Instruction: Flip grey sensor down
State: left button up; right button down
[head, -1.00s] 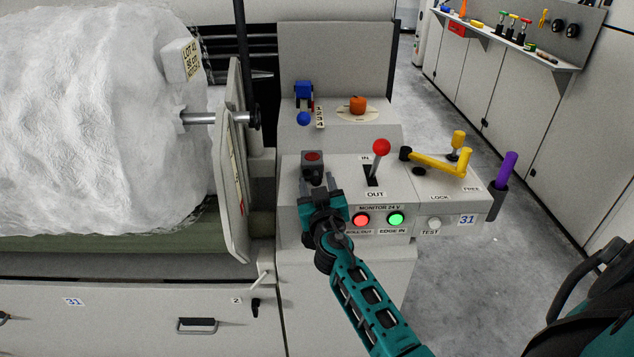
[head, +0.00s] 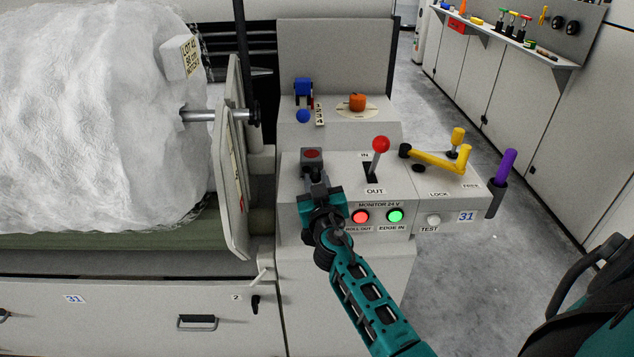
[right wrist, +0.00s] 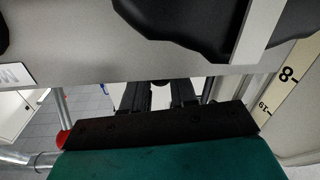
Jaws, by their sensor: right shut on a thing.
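The grey sensor (head: 311,160) is a small dark grey block with a red disc on its face, at the left side of the control console in the head view. My right gripper (head: 315,181) reaches it from the front and is shut on it, its fingers at the block's near end. The fingers hide that end and its mount. In the right wrist view the dark fingers (right wrist: 157,94) show only in part, and what lies between them is hard to make out. My left gripper is not in view.
Right of the sensor stand a red-knobbed lever (head: 380,146) at OUT and a yellow crank (head: 437,159). Red and green lamps (head: 378,216) sit close beside my gripper. A pale side plate (head: 234,190) and a white fibre roll (head: 95,115) stand left.

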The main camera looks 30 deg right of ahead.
aim_at(303, 164)
jog(key=shift+r, duration=0.1)
jog(key=n, duration=0.1)
jog(key=n+p, duration=0.1)
jog(key=r+n, duration=0.1)
jog(key=shift+w+a+n, duration=0.25)
jog(key=shift+a+n, duration=0.15)
jog(key=n, duration=0.1)
jog(key=a+n+p, duration=0.1)
jog(key=n+g, duration=0.1)
jog(key=n, duration=0.1)
jog(key=shift+w+a+r, duration=0.15)
jog(key=shift+w+r, duration=0.2)
jog(key=shift+w, duration=0.05)
jog(key=n, duration=0.2)
jog(key=w+a+n+p, duration=0.1)
jog(key=n, duration=0.1)
jog(key=shift+a+g+h, duration=0.2)
jog(key=shift+g+h, duration=0.1)
jog(key=shift+g, duration=0.1)
jog(key=shift+w+a+f+n, duration=0.15)
jog(key=shift+a+n, duration=0.1)
jog(key=shift+n, duration=0.55)
jog(key=shift+w+a+f+n, duration=0.1)
jog(key=shift+a+n, duration=0.15)
jog(key=shift+n, duration=0.55)
jog(key=shift+w+a+f+n, duration=0.15)
jog(key=shift+a+n, duration=0.1)
jog(key=shift+n, duration=0.55)
jog(key=shift+r+h, duration=0.1)
jog(key=shift+h, duration=0.3)
